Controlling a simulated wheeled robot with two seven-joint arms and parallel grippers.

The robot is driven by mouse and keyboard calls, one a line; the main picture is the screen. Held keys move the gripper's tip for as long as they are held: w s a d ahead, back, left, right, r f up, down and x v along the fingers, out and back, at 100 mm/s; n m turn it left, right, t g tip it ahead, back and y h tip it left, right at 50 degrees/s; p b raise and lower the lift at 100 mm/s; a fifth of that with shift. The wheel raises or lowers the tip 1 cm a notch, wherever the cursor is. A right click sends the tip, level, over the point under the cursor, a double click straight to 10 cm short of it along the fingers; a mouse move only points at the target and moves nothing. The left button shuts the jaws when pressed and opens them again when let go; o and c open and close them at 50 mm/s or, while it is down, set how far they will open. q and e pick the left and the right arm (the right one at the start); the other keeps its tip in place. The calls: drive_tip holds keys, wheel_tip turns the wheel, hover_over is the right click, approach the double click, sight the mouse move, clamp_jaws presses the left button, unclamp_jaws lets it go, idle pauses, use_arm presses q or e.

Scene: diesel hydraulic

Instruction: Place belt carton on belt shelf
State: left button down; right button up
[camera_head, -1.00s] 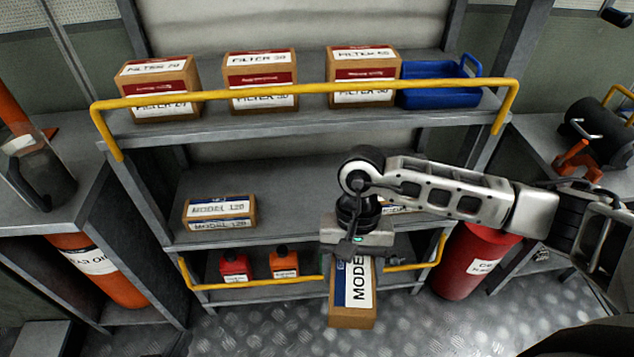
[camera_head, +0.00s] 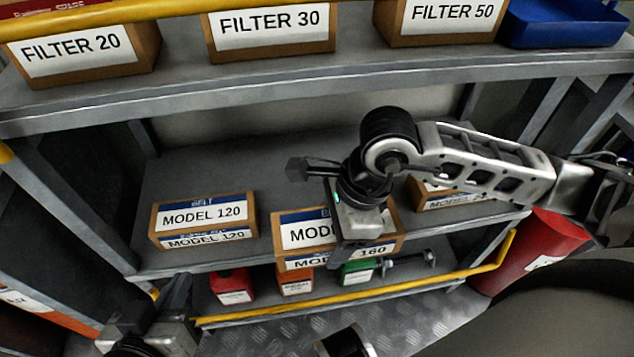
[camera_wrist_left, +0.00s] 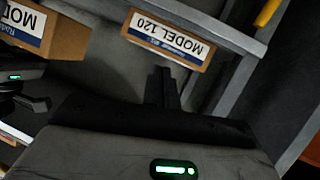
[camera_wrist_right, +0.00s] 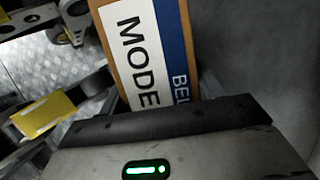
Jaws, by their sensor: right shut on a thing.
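The belt carton (camera_head: 300,232), a brown box with a white and blue label ending in 160, is in my right gripper (camera_head: 348,240) at the middle shelf, the belt shelf (camera_head: 190,262). It sits between the MODEL 120 carton (camera_head: 203,217) and another carton (camera_head: 445,195) at right. Its front overlaps the shelf's front edge; I cannot tell whether its base touches the shelf. The right wrist view shows its label (camera_wrist_right: 145,50) close up. My left gripper (camera_head: 178,290) is low at left, in front of the shelf, empty, its fingers seemingly together.
Filter cartons (camera_head: 270,30) and a blue bin (camera_head: 565,22) stand on the upper shelf. Below are red, orange and green bottles (camera_head: 358,272) behind a yellow rail (camera_head: 400,290). A red drum (camera_head: 535,250) stands at right.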

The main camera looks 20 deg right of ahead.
drive_tip(key=b, duration=0.2)
hover_over(311, 197)
drive_tip(key=shift+s+d+f, duration=0.15)
drive_tip(key=shift+d+f, duration=0.05)
drive_tip(key=shift+f, duration=0.2)
drive_tip(key=shift+s+d+f, duration=0.15)
drive_tip(key=shift+f, duration=0.6)
wheel_tip(311, 197, down, 4)
drive_tip(key=shift+r+b, duration=0.1)
drive_tip(key=shift+b, duration=0.8)
drive_tip(key=shift+w+f, duration=0.2)
drive_tip(key=shift+f, duration=0.3)
drive_tip(key=shift+d+r, duration=0.1)
use_arm(q)
drive_tip(key=shift+w+d+r+n+t+h+b, duration=0.1)
drive_tip(key=shift+d+r+n+t+h+b, duration=0.05)
drive_tip(key=shift+d+r+t+h, duration=0.3)
drive_tip(key=shift+w+d+r+n+t+h+b, duration=0.15)
drive_tip(key=shift+d+r+t+h, duration=0.1)
drive_tip(key=shift+r+t, duration=0.3)
use_arm(e)
drive_tip(key=o, duration=1.2)
use_arm(q)
drive_tip(key=shift+s, duration=0.1)
